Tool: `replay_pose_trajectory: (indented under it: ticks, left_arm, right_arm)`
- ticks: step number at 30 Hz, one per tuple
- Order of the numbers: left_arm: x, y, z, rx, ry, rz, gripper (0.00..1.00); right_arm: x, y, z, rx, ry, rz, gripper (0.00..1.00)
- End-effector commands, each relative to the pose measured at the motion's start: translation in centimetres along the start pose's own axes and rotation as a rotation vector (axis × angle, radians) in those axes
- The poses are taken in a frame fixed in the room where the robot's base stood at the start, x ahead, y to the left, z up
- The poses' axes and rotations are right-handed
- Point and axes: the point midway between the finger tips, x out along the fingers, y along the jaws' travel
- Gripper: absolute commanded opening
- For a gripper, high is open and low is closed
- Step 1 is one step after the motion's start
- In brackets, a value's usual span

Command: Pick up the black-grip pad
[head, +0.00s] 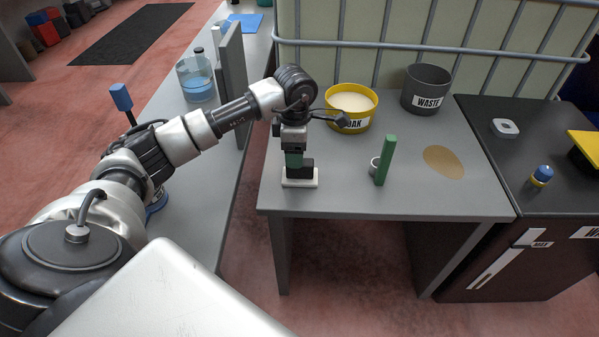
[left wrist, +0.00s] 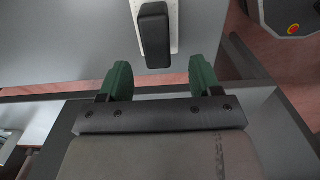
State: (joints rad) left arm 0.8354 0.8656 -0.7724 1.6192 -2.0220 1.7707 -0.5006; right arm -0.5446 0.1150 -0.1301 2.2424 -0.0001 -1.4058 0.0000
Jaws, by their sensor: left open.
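The black-grip pad is a white slab (head: 300,183) with a black block grip (head: 307,166), lying near the front left of the grey table. In the left wrist view its black grip (left wrist: 155,35) lies beyond the fingertips, roughly centred between them, with the white slab (left wrist: 176,20) partly cut off by the top edge. My right gripper is not in view.
A tan oval (head: 443,161) marks the right. A grey upright panel (head: 233,85) stands left.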

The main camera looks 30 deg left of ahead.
Motion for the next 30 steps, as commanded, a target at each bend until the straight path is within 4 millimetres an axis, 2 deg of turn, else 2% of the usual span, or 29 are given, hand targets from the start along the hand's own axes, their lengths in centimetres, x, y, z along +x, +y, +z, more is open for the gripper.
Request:
replay_pose_trajectory:
  ticks: [7,12,15,25,30]
  left_arm:
    - [2.2,0.0,0.3,0.0,-0.002,-0.002,0.64]
    - [4.8,0.3,1.3,-0.001,-0.004,-0.003,0.64]
    - [6.0,0.3,1.1,-0.001,-0.003,-0.002,0.64]
    - [6.5,0.3,1.1,-0.001,-0.004,0.0,0.64]
    - [6.5,0.3,1.1,-0.001,-0.004,0.0,0.38]
  right_arm:
    - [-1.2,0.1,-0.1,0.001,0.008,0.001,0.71]
    - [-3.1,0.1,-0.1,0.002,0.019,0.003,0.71]
    - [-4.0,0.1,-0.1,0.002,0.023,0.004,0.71]
    - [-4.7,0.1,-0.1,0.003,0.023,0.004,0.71]
    - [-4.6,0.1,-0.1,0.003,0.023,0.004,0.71]
